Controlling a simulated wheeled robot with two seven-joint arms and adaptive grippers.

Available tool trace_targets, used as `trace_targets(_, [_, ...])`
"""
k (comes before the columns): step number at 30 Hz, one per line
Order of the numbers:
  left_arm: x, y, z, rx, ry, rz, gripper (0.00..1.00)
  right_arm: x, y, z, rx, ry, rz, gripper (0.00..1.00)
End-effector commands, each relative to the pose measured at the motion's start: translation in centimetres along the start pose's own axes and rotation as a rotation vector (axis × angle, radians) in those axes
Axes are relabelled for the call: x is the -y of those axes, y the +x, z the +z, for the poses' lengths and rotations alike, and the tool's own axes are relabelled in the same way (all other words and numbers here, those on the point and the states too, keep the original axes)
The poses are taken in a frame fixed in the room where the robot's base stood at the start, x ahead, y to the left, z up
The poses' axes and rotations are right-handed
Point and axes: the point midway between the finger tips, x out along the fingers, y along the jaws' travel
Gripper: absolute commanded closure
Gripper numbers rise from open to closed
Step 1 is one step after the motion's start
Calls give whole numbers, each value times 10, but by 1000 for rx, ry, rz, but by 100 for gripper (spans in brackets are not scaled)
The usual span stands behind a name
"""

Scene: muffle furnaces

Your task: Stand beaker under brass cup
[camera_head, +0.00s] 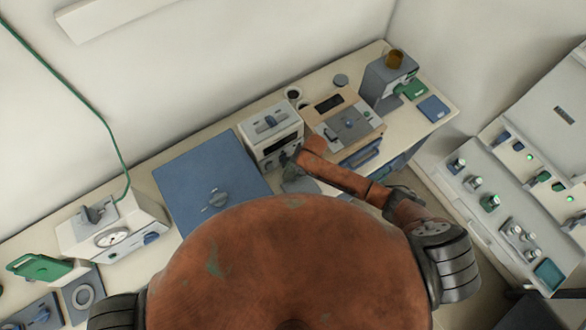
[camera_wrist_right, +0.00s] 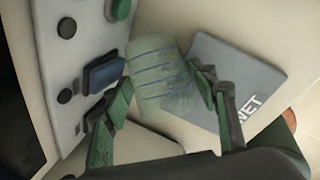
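The brass cup (camera_head: 394,59) sits on top of a grey stand (camera_head: 388,82) at the back right of the bench in the head view. In the right wrist view a clear beaker (camera_wrist_right: 160,78) with bluish bands is between the two fingers of my right gripper (camera_wrist_right: 168,95). The fingers lie against its opposite sides, and it looks held. In the head view my right gripper (camera_head: 298,181) is small, beside the white box with a dark slot, far left of the brass cup. I cannot make out the beaker there. My left gripper does not show.
The white box (camera_head: 270,136) and a beige-topped unit (camera_head: 345,122) stand along the bench. A large blue panel (camera_head: 208,180) is left of them. A blue pad (camera_head: 434,108) lies near the stand. The wrist view shows a button panel (camera_wrist_right: 75,75) and a lettered grey plate (camera_wrist_right: 235,80).

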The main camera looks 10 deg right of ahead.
Motion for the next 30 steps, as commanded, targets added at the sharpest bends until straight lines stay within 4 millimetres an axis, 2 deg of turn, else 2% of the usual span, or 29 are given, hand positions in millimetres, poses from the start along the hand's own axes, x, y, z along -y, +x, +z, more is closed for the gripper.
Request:
trace_targets(2, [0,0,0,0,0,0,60,0,0,0,0,0,0,52])
trace_targets(15, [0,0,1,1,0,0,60,0,0,0,0,0,0,81])
trace_targets(25, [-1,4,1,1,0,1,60,2,-4,0,1,1,0,81])
trace_targets(30, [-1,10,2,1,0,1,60,2,-18,1,2,-2,3,81])
